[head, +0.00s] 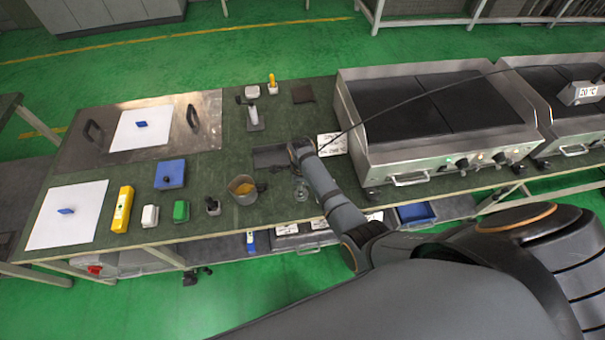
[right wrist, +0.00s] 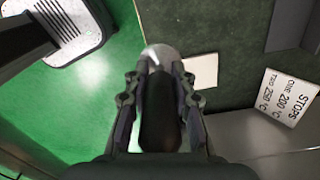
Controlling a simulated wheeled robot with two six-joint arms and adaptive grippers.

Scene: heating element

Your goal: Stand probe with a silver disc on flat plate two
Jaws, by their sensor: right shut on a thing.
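My right gripper (right wrist: 157,88) is shut on a dark probe handle (right wrist: 160,115). A rounded silver end (right wrist: 160,53) shows beyond the fingertips in the right wrist view. In the head view my right forearm reaches over the bench's front edge, and it mostly hides the gripper and probe. A griddle (head: 376,157) with two dark flat plates side by side, left (head: 400,107) and right (head: 478,100), stands right of my arm. I cannot read which is plate two. A thin black cable (head: 440,88) runs from near my wrist over the plates. My left gripper is out of view.
A sign (right wrist: 290,98) reads "STOPS ONE 200 °C TWO 250 °C". A readout (head: 584,92) shows 20 °C on the right. A metal cup (head: 242,190), green block (head: 181,211) and yellow device (head: 123,209) stand left of my arm. Control knobs (head: 480,156) line the griddle's front.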

